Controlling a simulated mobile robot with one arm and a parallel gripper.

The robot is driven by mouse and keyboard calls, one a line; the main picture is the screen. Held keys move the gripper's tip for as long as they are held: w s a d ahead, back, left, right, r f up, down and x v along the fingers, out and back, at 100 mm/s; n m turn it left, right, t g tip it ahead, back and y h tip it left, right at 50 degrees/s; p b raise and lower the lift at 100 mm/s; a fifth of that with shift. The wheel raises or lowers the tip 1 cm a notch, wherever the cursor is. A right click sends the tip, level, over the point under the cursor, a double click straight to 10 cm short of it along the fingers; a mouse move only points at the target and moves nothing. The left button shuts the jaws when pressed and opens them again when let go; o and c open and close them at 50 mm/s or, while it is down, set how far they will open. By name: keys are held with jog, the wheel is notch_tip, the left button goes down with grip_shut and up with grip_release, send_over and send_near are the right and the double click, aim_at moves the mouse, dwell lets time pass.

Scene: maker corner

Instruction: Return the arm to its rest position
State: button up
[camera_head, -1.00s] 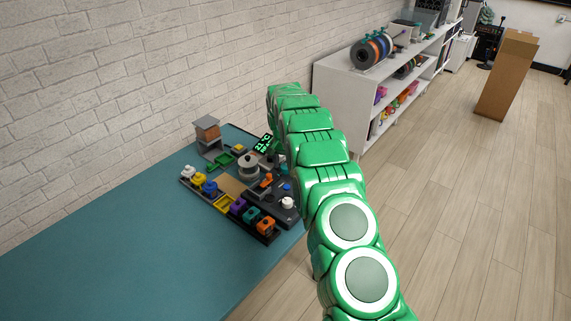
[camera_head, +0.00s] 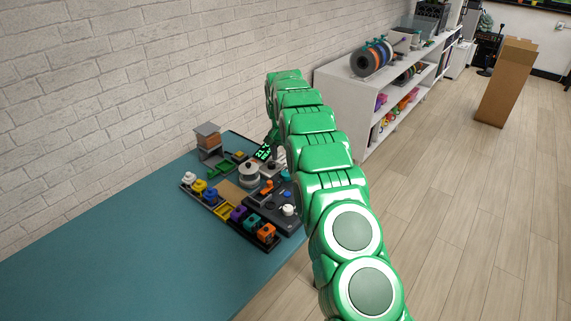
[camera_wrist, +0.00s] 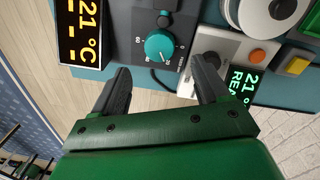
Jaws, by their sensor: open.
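My green segmented arm (camera_head: 325,155) reaches from the lower right toward the far end of the teal bench (camera_head: 120,250). In the head view the arm hides my gripper. In the wrist view my gripper (camera_wrist: 160,85) shows two dark fingers spread apart with nothing between them. Beyond the fingers is a dark grey device with a teal knob (camera_wrist: 160,45) and a numbered dial. A display reading 21 °C (camera_wrist: 82,30) stands at the upper left, and another lit display (camera_wrist: 243,88) is right of the right finger.
A tray of coloured pieces (camera_head: 228,212) and several devices crowd the bench's far end. A brick wall (camera_head: 120,90) runs along its left. A white shelf (camera_head: 345,95) with spools stands behind the arm.

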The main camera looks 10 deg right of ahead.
jog(key=shift+r, duration=0.4)
jog(key=shift+s+r, duration=0.15)
jog(key=shift+r, duration=0.1)
jog(key=s+d+r+n, duration=0.1)
jog(key=s+d+r, duration=0.1)
jog(key=s+r, duration=0.9)
jog(key=s+d+r+n, duration=0.2)
jog(key=s+r, duration=0.6)
jog(key=s, duration=0.7)
jog(key=s+d+f+n+g, duration=0.1)
jog(key=s+d+n, duration=0.1)
jog(key=s, duration=3.5)
jog(key=shift+s+y, duration=0.2)
jog(key=shift+y, duration=0.2)
